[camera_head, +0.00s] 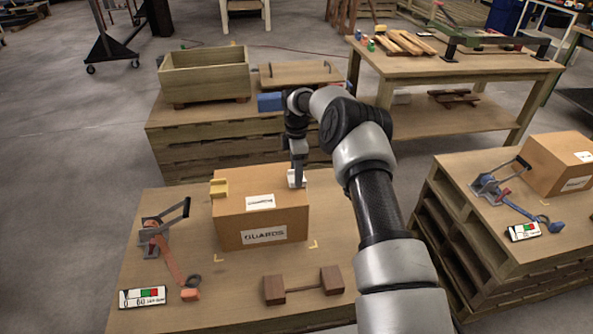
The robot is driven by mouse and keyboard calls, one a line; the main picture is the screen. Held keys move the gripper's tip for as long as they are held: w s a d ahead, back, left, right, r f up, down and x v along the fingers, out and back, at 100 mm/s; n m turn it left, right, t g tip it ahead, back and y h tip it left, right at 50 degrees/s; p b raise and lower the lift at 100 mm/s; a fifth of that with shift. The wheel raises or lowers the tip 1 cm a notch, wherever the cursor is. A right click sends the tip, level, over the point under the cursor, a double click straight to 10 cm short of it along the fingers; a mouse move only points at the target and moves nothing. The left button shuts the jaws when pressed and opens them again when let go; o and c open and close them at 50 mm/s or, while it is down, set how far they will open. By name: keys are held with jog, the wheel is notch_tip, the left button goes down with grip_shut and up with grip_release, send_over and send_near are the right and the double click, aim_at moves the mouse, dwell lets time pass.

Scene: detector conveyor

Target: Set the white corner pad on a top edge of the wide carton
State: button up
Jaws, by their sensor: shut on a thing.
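The wide carton (230,230) stands on the near wooden platform, with a label reading GUARDS on its front and another label on top. My gripper (299,175) points down at the carton's top right edge and is shut on the white corner pad (292,180). The pad shows as a small white patch at that edge, partly hidden by the fingers. I cannot tell whether it rests on the carton or is just above it.
A strapping tool (157,238) with an orange part lies left of the carton. A brown two-block piece (303,285) and a gauge card (142,298) lie in front. Another carton (560,165) stands on the right pallet. A wooden crate (204,76) stands behind.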

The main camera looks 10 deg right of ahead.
jog(key=shift+f, duration=0.25)
jog(key=o, duration=1.2)
jog(key=shift+c, duration=0.2)
notch_tip(320, 180, up, 18)
jog(key=p, duration=0.2)
jog(key=shift+f, duration=0.25)
